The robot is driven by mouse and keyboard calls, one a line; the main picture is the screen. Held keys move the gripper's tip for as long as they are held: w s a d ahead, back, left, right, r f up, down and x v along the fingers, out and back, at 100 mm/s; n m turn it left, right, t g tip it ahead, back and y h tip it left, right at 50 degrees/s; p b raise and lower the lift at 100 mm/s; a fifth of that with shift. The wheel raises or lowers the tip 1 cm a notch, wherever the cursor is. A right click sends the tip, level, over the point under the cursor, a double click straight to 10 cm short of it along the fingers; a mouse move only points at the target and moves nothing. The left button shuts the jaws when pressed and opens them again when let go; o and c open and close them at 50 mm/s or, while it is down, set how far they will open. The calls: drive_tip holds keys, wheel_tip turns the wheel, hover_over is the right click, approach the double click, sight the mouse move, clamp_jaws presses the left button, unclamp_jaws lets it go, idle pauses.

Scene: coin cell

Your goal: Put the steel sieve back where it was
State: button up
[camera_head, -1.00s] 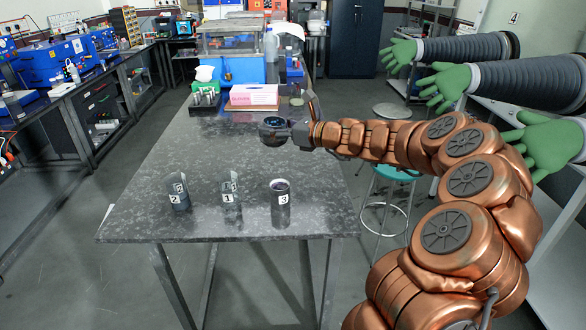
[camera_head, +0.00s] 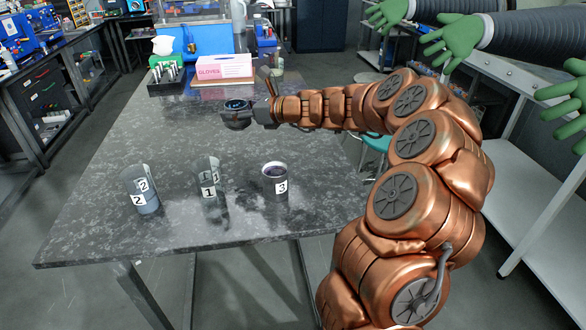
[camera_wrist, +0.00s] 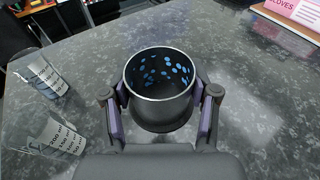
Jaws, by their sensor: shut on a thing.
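The steel sieve (camera_head: 236,118) is a dark round metal cup, held upright between the fingers of my gripper (camera_head: 252,113) over the middle of the dark stone table (camera_head: 110,210). In the wrist view my gripper (camera_wrist: 162,108) is shut around the steel sieve (camera_wrist: 160,108), one finger on each side. Its inside shows a bottom with several blue spots, which look like holes or small pieces. I cannot tell whether its base touches the table.
Beaker 2 (camera_head: 141,190), clear beaker 1 (camera_head: 208,177) and beaker 3 (camera_head: 275,178), with dark contents, stand near the table's front. A pink-and-white gloves box (camera_head: 224,70) and a dark vial rack (camera_head: 165,80) stand at the back. The table's left side is clear.

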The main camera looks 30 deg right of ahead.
sight(238, 127)
drive_tip(key=f+b, duration=0.2)
drive_tip(key=f, duration=0.1)
drive_tip(key=f+b, duration=0.1)
drive_tip(key=f, duration=0.1)
drive_tip(key=shift+w+f, duration=0.1)
drive_tip(key=shift+w, duration=0.15)
drive_tip(key=s+d, duration=0.3)
drive_tip(key=d, duration=0.1)
drive_tip(key=s+d+f, duration=0.1)
drive_tip(key=s+d, duration=0.2)
drive_tip(key=d, duration=0.1)
drive_tip(key=s+d, duration=0.3)
drive_tip(key=d, duration=0.1)
drive_tip(key=shift+s+d+f, duration=0.4)
drive_tip(key=shift+s+f, duration=0.05)
drive_tip(key=shift+f, duration=1.6)
drive_tip(key=o, duration=1.3)
drive_tip(key=shift+f, duration=0.1)
